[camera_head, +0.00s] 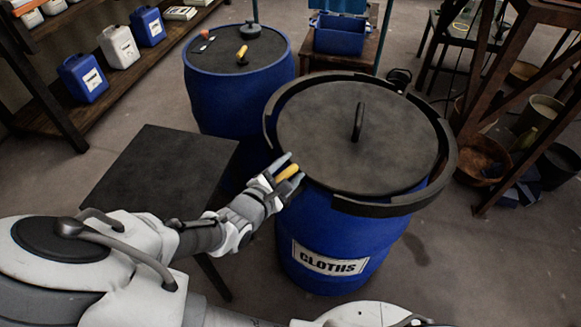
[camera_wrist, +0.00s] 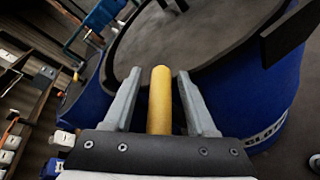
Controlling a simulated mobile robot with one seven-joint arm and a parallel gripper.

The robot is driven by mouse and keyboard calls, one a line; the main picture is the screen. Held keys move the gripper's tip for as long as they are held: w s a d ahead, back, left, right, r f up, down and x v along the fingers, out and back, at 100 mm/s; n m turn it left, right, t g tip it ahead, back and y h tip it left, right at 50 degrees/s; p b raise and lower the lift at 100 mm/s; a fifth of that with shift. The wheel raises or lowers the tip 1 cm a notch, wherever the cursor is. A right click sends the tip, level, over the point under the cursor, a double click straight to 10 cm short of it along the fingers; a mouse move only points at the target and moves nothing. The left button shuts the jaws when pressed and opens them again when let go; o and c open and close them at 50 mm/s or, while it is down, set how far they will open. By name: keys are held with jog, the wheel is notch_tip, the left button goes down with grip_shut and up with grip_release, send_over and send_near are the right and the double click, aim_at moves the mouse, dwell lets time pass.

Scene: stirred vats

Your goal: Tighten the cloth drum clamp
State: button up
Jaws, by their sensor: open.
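The blue cloth drum (camera_head: 335,235), labelled CLOTHS, stands right of centre with a dark round lid (camera_head: 330,135) and lid handle on top. A black clamp ring (camera_head: 385,205) runs around its rim, with breaks in the band at the upper right and on the left. A yellow clamp handle (camera_head: 287,173) shows at the drum's left side; its join to the ring is hidden. My gripper (camera_head: 289,168) is open there, its fingers on either side of the handle. In the wrist view the yellow handle (camera_wrist: 160,100) lies between the parted fingers, with a gap at each side.
A second blue drum (camera_head: 235,95) behind carries a yellow-handled tool (camera_head: 241,54) and small items. A dark table (camera_head: 160,175) is to the left, near my arm. A shelf (camera_head: 75,120) with jugs stands further left. Wooden furniture and baskets (camera_head: 480,160) are at right.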

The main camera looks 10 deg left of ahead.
grip_shut()
dwell(0.4)
jog(key=m+g+h+p, duration=0.1)
jog(key=h, duration=0.1)
jog(key=m+g+h+p, duration=0.1)
jog(key=m, duration=0.1)
jog(key=shift+s+d+r+h+p, duration=0.1)
jog(key=shift+s+d+h+p, duration=0.05)
jog(key=shift+d+h+p, duration=0.2)
jog(key=shift+s+d+m+g+h+b, duration=0.2)
jog(key=shift+s+m+g+h+b, duration=0.55)
jog(key=shift+m+g, duration=1.9)
jog(key=shift+s+d+m+g+h+b, duration=0.15)
jog(key=shift+s+m+g+h+b, duration=0.55)
jog(key=shift+m+g, duration=1.95)
jog(key=shift+s+d+m+g+h+b, duration=0.1)
jog(key=shift+s+d+m+g+h, duration=0.2)
jog(key=shift+m+g+h, duration=1.6)
jog(key=shift+s+a+m+g+y, duration=0.1)
jog(key=shift+m+g+y, duration=0.3)
jog(key=shift+g+y, duration=0.55)
